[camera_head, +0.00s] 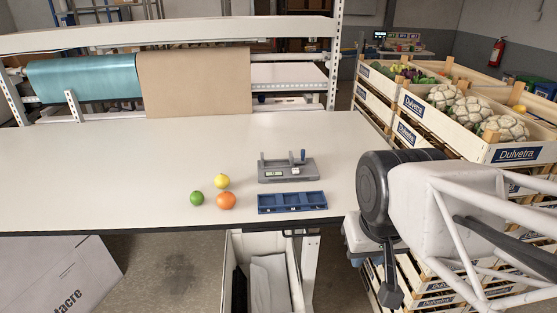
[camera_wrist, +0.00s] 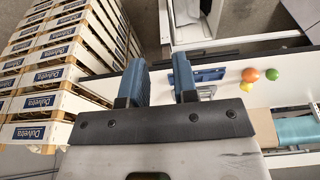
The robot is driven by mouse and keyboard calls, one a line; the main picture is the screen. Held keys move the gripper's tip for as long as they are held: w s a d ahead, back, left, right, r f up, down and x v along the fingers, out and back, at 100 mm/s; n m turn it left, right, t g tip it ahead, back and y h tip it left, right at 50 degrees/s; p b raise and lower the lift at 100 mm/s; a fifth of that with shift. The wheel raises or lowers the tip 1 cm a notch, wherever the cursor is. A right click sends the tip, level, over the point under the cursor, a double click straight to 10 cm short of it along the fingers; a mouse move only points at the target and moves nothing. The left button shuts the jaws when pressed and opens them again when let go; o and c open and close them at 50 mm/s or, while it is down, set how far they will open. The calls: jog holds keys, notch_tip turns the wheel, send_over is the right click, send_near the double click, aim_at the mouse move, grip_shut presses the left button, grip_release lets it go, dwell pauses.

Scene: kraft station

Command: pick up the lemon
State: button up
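The lemon (camera_head: 221,181) is a small yellow fruit on the white table, behind and between a green lime (camera_head: 197,198) and an orange (camera_head: 226,201).
A blue compartment tray (camera_head: 292,203) and a grey device with upright posts (camera_head: 286,170) stand right of the fruit. Stacked produce crates (camera_head: 515,152) rise at the right. A brown paper roll (camera_head: 194,82) hangs at the back. The table's left part is clear.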

jog(key=o, duration=1.1)
jog(key=shift+c, duration=0.2)
